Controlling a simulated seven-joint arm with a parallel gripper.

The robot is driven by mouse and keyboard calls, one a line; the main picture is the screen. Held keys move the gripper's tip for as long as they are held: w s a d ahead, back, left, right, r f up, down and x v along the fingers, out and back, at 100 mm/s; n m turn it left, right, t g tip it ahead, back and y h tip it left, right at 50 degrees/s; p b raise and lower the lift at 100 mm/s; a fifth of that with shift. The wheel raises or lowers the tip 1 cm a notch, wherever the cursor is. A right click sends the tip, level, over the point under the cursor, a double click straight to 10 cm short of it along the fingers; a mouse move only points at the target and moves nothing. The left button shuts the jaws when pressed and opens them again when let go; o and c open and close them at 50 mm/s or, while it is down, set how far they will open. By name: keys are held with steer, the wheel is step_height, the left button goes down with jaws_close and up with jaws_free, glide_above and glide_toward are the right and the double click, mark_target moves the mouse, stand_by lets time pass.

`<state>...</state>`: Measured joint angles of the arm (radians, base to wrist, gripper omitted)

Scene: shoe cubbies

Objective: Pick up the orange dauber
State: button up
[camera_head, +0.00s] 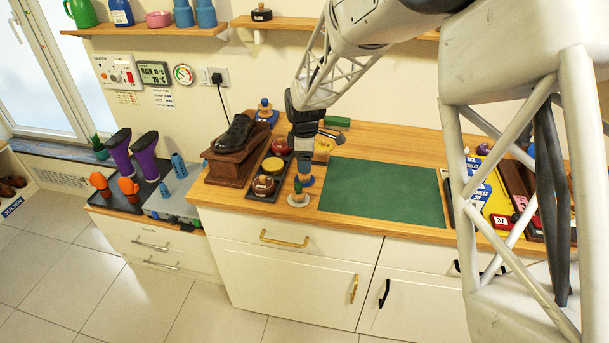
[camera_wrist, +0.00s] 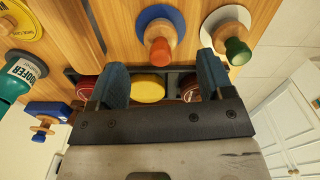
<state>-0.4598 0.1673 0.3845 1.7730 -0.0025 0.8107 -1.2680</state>
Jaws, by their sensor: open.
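The orange dauber (camera_wrist: 160,52) has an orange-red knob, a wooden handle and a round blue base, and stands on the wooden counter. In the head view its blue base (camera_head: 308,182) shows, with the rest mostly hidden by my gripper. My gripper (camera_head: 304,170) points down over it, open and with nothing between its fingers. In the wrist view the knob lies between and just beyond the fingertips (camera_wrist: 161,66). I cannot tell how high the fingertips are above it.
A green-knobbed dauber (camera_wrist: 237,50) on a white base stands close to the right finger. A blue-knobbed dauber (camera_head: 265,106) is farther back. A dark tray with polish tins (camera_head: 264,186) is beside my gripper. The green mat (camera_head: 385,193) is clear.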

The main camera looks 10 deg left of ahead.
steer(key=shift+f, duration=0.15)
steer(key=shift+f, duration=2.5)
steer(key=c, duration=1)
